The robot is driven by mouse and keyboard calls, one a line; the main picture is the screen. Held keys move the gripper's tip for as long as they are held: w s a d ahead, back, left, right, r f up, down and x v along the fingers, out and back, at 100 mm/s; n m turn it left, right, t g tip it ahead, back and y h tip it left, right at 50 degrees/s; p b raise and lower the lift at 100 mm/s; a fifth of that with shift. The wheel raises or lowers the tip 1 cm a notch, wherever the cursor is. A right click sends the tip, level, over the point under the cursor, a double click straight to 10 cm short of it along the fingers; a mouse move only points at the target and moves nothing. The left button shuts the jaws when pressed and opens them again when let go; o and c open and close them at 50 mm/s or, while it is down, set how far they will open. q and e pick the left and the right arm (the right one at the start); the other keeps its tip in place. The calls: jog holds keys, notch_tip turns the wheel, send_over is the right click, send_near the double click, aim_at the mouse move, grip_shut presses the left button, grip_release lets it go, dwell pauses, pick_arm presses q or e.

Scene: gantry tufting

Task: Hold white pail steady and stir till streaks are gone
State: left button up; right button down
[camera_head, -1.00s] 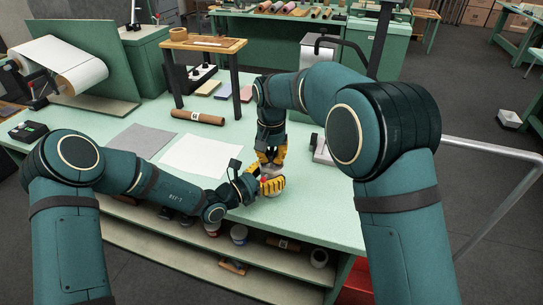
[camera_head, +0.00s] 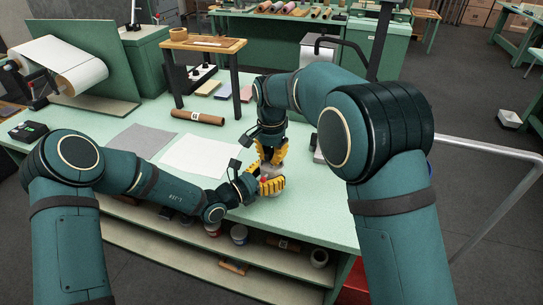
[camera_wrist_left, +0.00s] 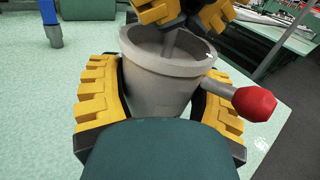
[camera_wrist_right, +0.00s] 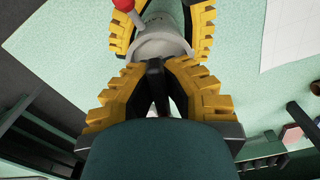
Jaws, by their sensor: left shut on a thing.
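The pail (camera_wrist_left: 160,88) is pale grey-white, with a side handle ending in a red knob (camera_wrist_left: 254,103). It stands upright near the front edge of the green table. My left gripper (camera_head: 268,184) is shut around its sides, with a yellow finger on each side in the left wrist view. A thin grey stick (camera_wrist_left: 170,44) reaches down into the pail. My right gripper (camera_wrist_right: 154,66) is directly above the pail, its fingertips closed together at the stick's top. The pail (camera_wrist_right: 158,42) also shows beyond these fingertips in the right wrist view. Its contents and any streaks cannot be made out.
A white sheet (camera_head: 200,156) and a grey sheet (camera_head: 143,140) lie left of the pail. A brown roll (camera_head: 198,117) and a wooden-topped stand (camera_head: 205,44) are behind. Pots (camera_head: 239,234) sit on the shelf below.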

aim_at(271, 150)
jog(key=shift+r, duration=0.15)
jog(key=c, duration=1)
grip_release()
notch_tip(271, 150, up, 12)
